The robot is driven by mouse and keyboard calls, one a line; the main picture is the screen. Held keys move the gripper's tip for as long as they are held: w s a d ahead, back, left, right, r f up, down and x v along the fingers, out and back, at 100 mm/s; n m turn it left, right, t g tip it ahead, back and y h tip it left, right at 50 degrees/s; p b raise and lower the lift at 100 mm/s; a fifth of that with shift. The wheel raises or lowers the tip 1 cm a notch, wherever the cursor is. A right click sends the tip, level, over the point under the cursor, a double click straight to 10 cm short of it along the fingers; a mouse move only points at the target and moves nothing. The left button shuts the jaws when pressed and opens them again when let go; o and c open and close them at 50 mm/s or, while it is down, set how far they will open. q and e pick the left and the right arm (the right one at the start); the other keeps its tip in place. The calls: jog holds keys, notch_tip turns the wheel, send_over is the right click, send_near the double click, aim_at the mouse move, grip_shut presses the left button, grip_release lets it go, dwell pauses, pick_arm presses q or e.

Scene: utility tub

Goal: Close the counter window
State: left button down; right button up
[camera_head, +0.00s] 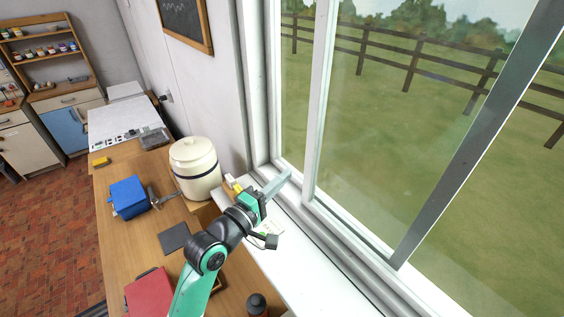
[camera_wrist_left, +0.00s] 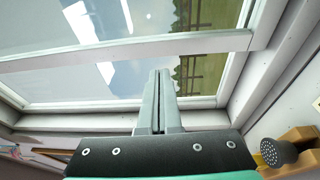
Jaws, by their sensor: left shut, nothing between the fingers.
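The counter window (camera_head: 318,100) is white-framed and fills the right of the head view. A pale upright stile stands near its left jamb, and a dark grey upright crosses the glass further right. Between jamb and pale stile is a narrow strip with the field behind it. My left gripper (camera_head: 284,181) is shut and empty, low by the window's left end over the sill. In the left wrist view the gripper (camera_wrist_left: 160,76) points towards the window (camera_wrist_left: 150,46); I cannot tell whether its tips touch the frame. My right gripper is in neither view.
A cream lidded crock (camera_head: 195,170) stands on the wooden counter (camera_head: 130,240) left of my arm. A blue box (camera_head: 128,197), a dark square (camera_head: 174,238) and a red item (camera_head: 150,292) lie nearby. A dark bottle (camera_head: 257,305) stands at front. The white sill (camera_head: 325,285) is bare at front.

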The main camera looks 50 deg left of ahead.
pick_arm(q)
jog(key=s+a+f+n+g+y+b, duration=0.1)
jog(key=s+a+f+b, duration=0.1)
jog(key=a+f, duration=0.3)
jog(key=w+d+p, duration=0.1)
jog(key=w+d, duration=0.2)
jog(key=w, duration=0.6)
jog(key=shift+w+f, duration=0.25)
jog(key=shift+f, duration=0.15)
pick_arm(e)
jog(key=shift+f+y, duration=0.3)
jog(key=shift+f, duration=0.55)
